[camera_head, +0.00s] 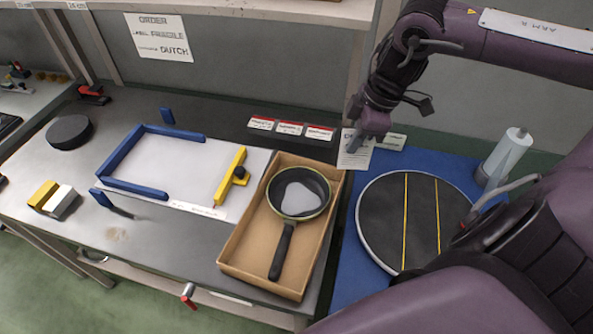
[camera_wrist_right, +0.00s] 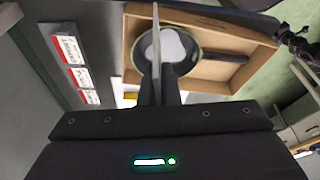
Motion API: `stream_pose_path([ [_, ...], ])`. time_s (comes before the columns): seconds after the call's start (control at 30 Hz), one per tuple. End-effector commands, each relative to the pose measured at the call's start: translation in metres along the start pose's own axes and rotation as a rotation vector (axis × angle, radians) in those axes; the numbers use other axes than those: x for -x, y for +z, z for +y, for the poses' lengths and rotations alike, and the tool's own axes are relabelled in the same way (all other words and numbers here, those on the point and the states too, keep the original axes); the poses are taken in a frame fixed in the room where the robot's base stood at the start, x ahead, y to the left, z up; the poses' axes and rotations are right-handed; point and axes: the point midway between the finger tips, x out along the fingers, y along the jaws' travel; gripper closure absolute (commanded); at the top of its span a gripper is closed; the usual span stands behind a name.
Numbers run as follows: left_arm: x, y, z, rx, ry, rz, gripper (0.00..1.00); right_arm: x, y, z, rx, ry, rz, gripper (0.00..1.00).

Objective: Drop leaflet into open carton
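My right gripper (camera_head: 372,128) is shut on a white leaflet (camera_head: 355,150), which hangs below its fingers, beside the far right corner of the carton. In the right wrist view the leaflet (camera_wrist_right: 156,45) is almost edge-on between the fingertips (camera_wrist_right: 158,80). The open brown carton (camera_head: 248,250) stands on the table. A dark frying pan (camera_head: 283,245) lies in it with a pale grey-white pad (camera_head: 298,198) in its bowl. The carton (camera_wrist_right: 218,32) and pan (camera_wrist_right: 225,57) also show beyond the fingers in the right wrist view. My left gripper is not seen.
Left are a blue frame (camera_head: 135,187) and yellow bar (camera_head: 230,178). Three red-white cards (camera_head: 290,128) lie behind the carton.

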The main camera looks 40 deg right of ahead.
Motion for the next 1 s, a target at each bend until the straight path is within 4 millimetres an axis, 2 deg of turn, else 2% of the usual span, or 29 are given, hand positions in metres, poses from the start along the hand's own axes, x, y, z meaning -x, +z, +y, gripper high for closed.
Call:
stream_pose_path([
  [0.07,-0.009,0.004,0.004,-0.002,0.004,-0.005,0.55,0.004,0.001,0.003,0.159,-0.047,-0.012,1.0],
  [0.23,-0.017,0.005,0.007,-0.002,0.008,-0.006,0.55,0.004,-0.026,-0.006,0.531,-0.156,-0.01,1.0],
  [0.4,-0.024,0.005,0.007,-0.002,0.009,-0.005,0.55,-0.013,-0.065,-0.032,0.921,-0.267,-0.005,1.0],
  [0.53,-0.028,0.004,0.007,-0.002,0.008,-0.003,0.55,-0.029,-0.09,-0.056,1.155,-0.331,-0.002,1.0],
  [0.73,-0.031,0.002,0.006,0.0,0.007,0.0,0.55,-0.042,-0.107,-0.075,1.319,-0.37,0.002,1.0],
  [1.0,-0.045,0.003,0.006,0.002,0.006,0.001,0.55,-0.062,-0.102,-0.076,1.327,-0.371,0.002,1.0],
])
